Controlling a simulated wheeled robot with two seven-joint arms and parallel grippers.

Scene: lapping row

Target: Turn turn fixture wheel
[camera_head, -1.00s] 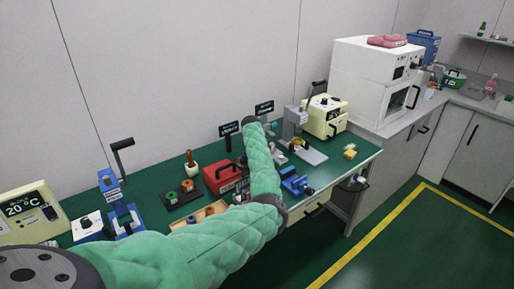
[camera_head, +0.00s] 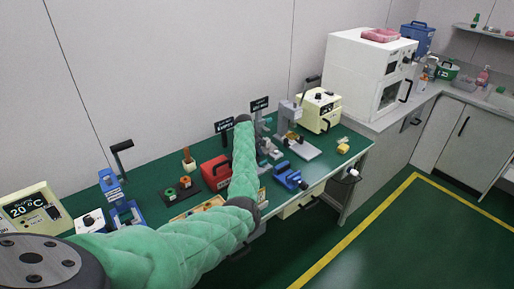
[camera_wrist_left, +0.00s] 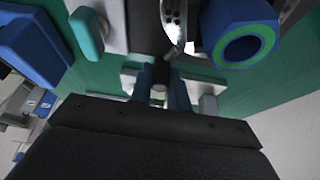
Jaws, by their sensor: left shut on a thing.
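In the left wrist view, the two blue-grey fingers of my left gripper (camera_wrist_left: 161,76) are closed on a small dark grip piece (camera_wrist_left: 160,72). A curved metal rim with holes (camera_wrist_left: 173,22), which looks like part of the turn fixture wheel, is just beyond them. I cannot tell exactly how the piece joins the rim. In the head view, my green-sleeved left arm reaches across the bench to a grey fixture (camera_head: 262,143) below the black signs; the arm hides my left fingers and most of the wheel. My right gripper is out of view.
A blue cylinder with a green ring (camera_wrist_left: 246,45) sits close right of the fingers. On the bench are a red box (camera_head: 213,172), a blue vise-like tool (camera_head: 290,178), a cream machine (camera_head: 320,112) and a yellow block (camera_head: 343,149). The floor in front is clear.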

